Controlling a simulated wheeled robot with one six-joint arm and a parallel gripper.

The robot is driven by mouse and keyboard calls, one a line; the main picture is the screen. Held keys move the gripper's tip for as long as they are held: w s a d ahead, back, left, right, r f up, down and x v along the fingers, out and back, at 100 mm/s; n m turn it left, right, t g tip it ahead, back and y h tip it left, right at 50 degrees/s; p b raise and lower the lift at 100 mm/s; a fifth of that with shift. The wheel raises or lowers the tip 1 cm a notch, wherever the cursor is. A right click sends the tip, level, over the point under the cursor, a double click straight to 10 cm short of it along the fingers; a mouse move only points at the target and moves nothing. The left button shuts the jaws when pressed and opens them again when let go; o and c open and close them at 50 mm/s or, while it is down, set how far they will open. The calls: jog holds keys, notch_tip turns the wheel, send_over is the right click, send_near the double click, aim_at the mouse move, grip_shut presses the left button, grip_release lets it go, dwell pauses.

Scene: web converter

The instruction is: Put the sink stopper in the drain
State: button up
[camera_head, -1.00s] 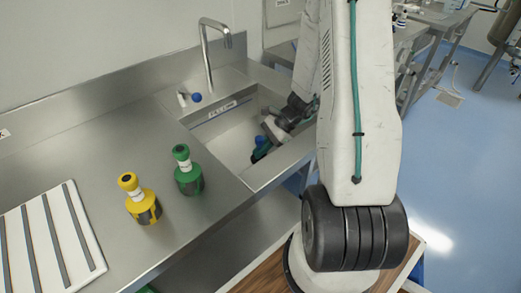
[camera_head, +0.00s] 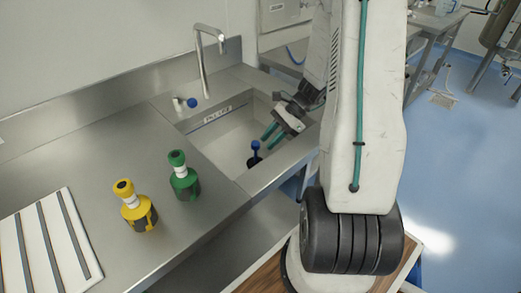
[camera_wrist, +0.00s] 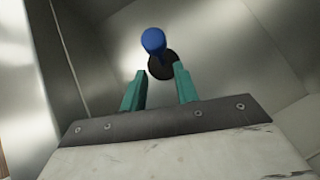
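The blue sink stopper (camera_head: 255,153) stands in the sink basin (camera_head: 220,140), its knob up. In the wrist view the blue knob (camera_wrist: 153,40) shows above a dark round base or drain area (camera_wrist: 163,66). I cannot tell whether the stopper is fully seated. My gripper (camera_head: 268,138) is above and to the right of the stopper, apart from it. In the wrist view its two teal fingers (camera_wrist: 160,84) are spread with nothing between them. The drain opening itself is hidden under the stopper.
A green-topped stopper-like piece (camera_head: 184,182) and a yellow one (camera_head: 140,213) stand on the steel counter. A white striped rack (camera_head: 50,245) lies at the left. The faucet (camera_head: 203,62) and a small blue-knobbed tap (camera_head: 191,102) are behind the sink.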

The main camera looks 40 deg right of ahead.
jog(key=w+v, duration=0.1)
jog(key=v, duration=0.4)
jog(key=s+a+r+n+g+h, duration=0.2)
jog(key=s+a+r+n, duration=0.1)
jog(key=a+r+n, duration=0.4)
jog(key=s+a+r+n+g+h, duration=0.1)
jog(key=s+a+r+n+h, duration=0.2)
jog(key=a+r, duration=0.55)
jog(key=s+a+r+n+t+h, duration=0.1)
jog(key=s+a+r+n, duration=0.2)
jog(key=s+n, duration=0.2)
jog(key=s+a+r+n+t+h, duration=0.1)
jog(key=s+a+r+n+h, duration=0.1)
jog(key=s+a+n, duration=0.2)
jog(key=s+n, duration=0.2)
jog(key=s, duration=0.1)
jog(key=shift+a+r+h, duration=0.2)
jog(key=shift+r+h, duration=0.1)
jog(key=shift+r, duration=0.1)
